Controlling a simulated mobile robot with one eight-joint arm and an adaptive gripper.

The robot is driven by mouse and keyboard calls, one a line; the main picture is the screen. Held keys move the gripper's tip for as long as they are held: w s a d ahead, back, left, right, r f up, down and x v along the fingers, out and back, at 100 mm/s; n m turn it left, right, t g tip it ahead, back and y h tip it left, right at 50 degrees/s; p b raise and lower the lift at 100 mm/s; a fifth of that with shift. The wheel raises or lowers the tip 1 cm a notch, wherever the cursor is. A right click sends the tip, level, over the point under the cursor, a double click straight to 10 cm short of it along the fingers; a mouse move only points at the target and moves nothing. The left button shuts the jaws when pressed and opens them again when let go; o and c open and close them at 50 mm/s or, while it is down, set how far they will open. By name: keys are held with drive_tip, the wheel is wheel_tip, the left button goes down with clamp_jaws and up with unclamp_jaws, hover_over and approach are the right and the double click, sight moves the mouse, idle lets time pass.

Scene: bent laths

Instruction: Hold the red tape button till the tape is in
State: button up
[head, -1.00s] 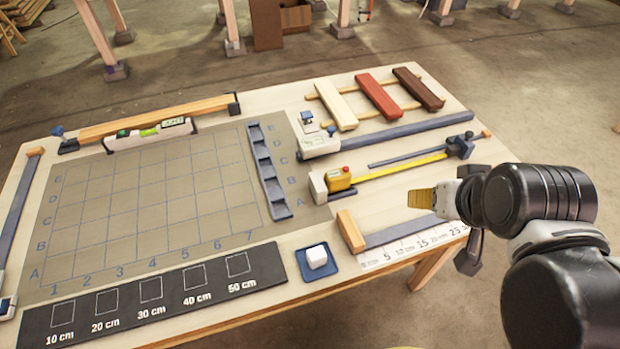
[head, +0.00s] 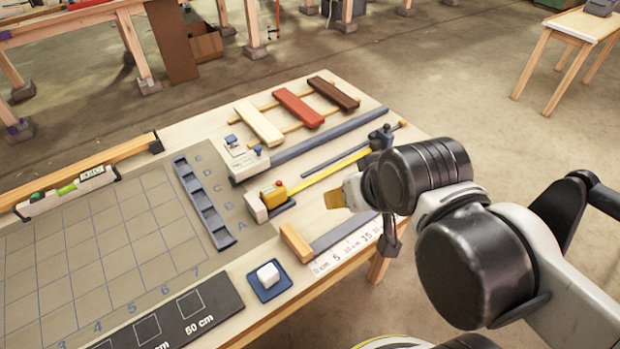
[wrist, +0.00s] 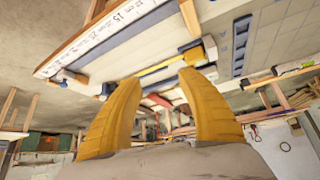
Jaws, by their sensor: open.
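The tape measure (head: 273,195) has a yellow case with a red button (head: 280,184) on top. It sits beside a pale block on the table. Its yellow tape (head: 330,168) is drawn out toward a dark clamp (head: 381,137) at the back right. My gripper (head: 335,197) is above the table to the right of the case, apart from it. The wrist view shows its two yellow fingers (wrist: 160,75) spread and empty. The yellow tape also shows there beyond the fingers (wrist: 163,65); the red button cannot be made out in that view.
A wooden block (head: 297,243) and a printed scale (head: 345,250) lie at the front edge. A white cube (head: 268,274) stands on a blue pad. A dark slotted tray (head: 205,205) lies left of the tape measure. Coloured laths (head: 298,107) rest at the back.

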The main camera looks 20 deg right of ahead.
clamp_jaws()
idle(1.1)
